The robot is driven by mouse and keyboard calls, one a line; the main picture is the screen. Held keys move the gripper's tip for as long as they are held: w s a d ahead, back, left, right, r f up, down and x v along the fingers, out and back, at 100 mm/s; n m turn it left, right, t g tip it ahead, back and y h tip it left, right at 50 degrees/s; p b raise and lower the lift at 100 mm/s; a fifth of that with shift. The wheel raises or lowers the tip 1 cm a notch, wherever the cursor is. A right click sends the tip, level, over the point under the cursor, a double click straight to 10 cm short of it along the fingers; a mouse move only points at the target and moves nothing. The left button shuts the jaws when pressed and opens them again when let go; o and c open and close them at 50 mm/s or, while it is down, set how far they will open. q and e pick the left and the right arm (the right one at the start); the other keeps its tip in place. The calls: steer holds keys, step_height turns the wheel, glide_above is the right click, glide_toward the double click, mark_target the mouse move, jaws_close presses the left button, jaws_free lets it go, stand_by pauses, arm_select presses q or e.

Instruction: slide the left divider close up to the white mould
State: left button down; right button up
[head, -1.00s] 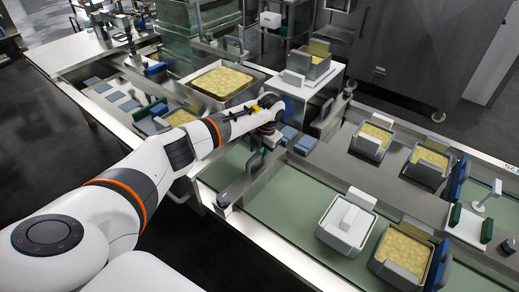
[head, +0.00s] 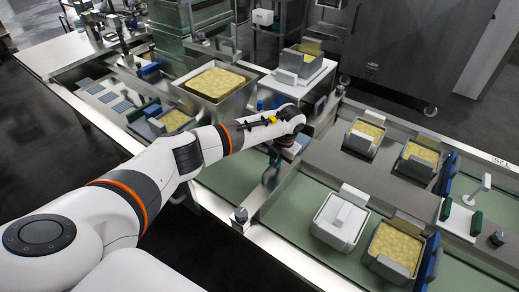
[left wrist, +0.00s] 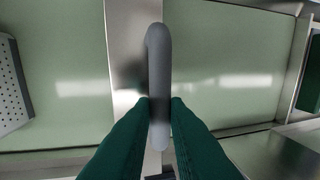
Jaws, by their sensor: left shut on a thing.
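The left divider (head: 270,192) is a grey metal strip lying across the green belt, left of the white mould (head: 340,218). The mould is a pale box with a white block on top, and a gap of bare belt lies between the two. In the left wrist view the divider (left wrist: 132,50) carries a rounded grey handle (left wrist: 159,65). My left gripper (left wrist: 160,112) has its green fingers shut on this handle. My right gripper is not in view.
A mould with yellow curd (head: 395,247) stands right of the white mould, with a blue plate beside it. More curd moulds (head: 363,138) stand on the far lane. A perforated pale wall (left wrist: 10,90) shows at the left wrist view's left edge.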

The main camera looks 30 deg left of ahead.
arm_select(q)
steer(key=d, duration=0.9)
steer(key=shift+s, duration=0.35)
steer(key=c, duration=1.4)
jaws_free()
steer(key=shift+r, duration=0.1)
step_height(320, 180, up, 12)
steer(key=d, duration=0.2)
steer(key=shift+d, duration=0.15)
steer(key=shift+s+f, duration=0.1)
steer(key=shift+f, duration=0.1)
